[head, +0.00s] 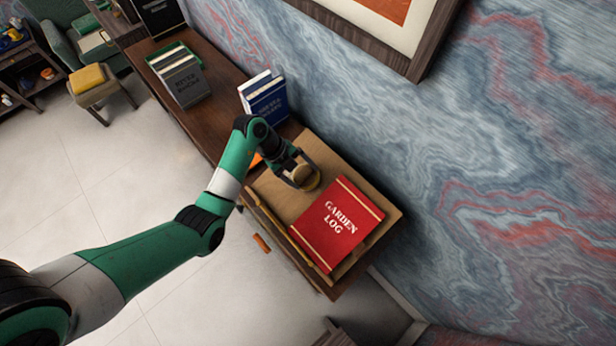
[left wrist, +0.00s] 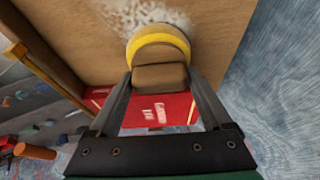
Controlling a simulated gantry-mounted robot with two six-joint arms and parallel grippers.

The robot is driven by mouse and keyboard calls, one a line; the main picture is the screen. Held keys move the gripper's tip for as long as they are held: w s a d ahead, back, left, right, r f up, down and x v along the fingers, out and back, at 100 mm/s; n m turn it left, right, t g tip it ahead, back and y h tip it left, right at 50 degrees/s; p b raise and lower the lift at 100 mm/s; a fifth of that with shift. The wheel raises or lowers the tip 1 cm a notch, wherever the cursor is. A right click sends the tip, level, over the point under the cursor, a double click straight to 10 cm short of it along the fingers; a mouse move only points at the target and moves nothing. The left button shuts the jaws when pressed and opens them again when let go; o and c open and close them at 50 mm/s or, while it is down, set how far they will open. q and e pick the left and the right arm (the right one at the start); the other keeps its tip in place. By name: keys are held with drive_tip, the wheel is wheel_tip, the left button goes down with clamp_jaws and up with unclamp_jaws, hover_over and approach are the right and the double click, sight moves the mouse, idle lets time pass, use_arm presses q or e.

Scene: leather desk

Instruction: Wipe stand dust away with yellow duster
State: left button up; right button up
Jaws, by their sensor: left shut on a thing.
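The yellow duster (left wrist: 160,48) is a round pad with a yellow band and a brown block-like handle. My left gripper (head: 297,172) is shut on the duster's handle. It holds the duster down at the tan stand (head: 290,200), beside the red book; exact contact is hard to tell. In the head view the duster (head: 307,178) is partly covered by the gripper. Whitish dust (left wrist: 145,14) shows on the stand's surface just past the duster in the left wrist view. My right gripper is not in view.
A red "Garden Log" book (head: 337,225) lies on the stand close to the duster. Blue books (head: 266,97) stand behind my arm, and a green box of grey books (head: 180,75) is farther left. A thin yellowish stick (head: 280,228) lies along the front edge. The wall rises behind.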

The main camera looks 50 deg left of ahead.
use_arm(q)
drive_tip(key=shift+a+f, duration=0.15)
drive_tip(key=shift+a, duration=2.25)
drive_tip(key=shift+s+a+b, duration=0.1)
drive_tip(key=shift+a+b, duration=0.2)
drive_tip(key=shift+a, duration=1.6)
drive_tip(key=shift+p, duration=0.3)
drive_tip(key=shift+d+p, duration=0.3)
drive_tip(key=shift+p, duration=0.2)
drive_tip(key=d+p, duration=0.2)
drive_tip(key=d, duration=0.1)
drive_tip(key=shift+d, duration=0.15)
drive_tip(key=shift+d+r, duration=0.2)
drive_tip(key=shift+d, duration=1.75)
drive_tip(key=shift+d, duration=0.1)
